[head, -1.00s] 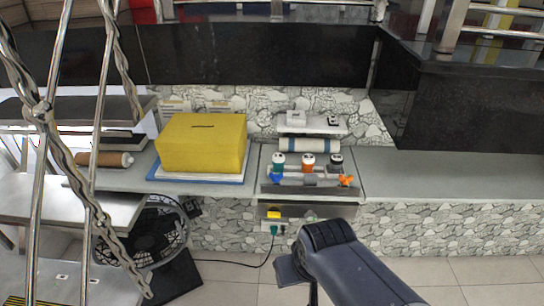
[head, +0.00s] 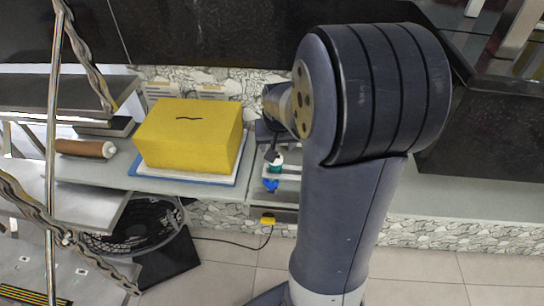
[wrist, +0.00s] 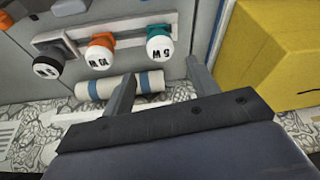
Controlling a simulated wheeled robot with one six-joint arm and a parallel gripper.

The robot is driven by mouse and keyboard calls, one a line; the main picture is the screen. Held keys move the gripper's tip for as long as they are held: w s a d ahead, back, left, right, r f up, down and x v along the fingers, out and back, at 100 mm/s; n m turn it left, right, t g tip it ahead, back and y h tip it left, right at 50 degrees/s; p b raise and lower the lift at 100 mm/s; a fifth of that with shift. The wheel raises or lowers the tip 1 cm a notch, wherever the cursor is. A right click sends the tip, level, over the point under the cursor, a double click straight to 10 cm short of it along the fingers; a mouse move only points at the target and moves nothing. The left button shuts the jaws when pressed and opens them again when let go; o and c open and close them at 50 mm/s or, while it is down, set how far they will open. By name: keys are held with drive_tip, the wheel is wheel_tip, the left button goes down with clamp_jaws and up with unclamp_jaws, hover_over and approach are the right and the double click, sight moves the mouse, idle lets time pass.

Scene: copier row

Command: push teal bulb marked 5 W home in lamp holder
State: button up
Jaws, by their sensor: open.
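The teal bulb (wrist: 159,44), with a white face marked 5 W, sits at the right end of a row of bulbs on a pale lamp holder (wrist: 80,43). Whether it is fully seated cannot be told. It also shows in the head view (head: 276,164). My gripper (wrist: 157,74) is open and empty in the wrist view. Its fingers reach towards the row, with the teal bulb between and beyond their tips, apparently apart from them. In the head view my arm hides most of the holder and the other bulbs.
A white roll with blue bands (wrist: 120,85) lies near the fingers. A yellow box (head: 188,135) stands left on the counter. A blue item (head: 270,185) sits below the teal bulb.

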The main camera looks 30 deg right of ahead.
drive_tip(key=b+x, duration=0.5)
drive_tip(key=x, duration=0.3)
drive_tip(key=shift+w+f, duration=0.15)
drive_tip(key=shift+f, duration=0.25)
drive_tip(key=c, duration=1)
drive_tip(key=shift+o, duration=0.2)
wheel_tip(320, 180, up, 8)
drive_tip(key=p, duration=0.5)
drive_tip(key=shift+r+p, duration=0.15)
drive_tip(key=shift+p, duration=0.2)
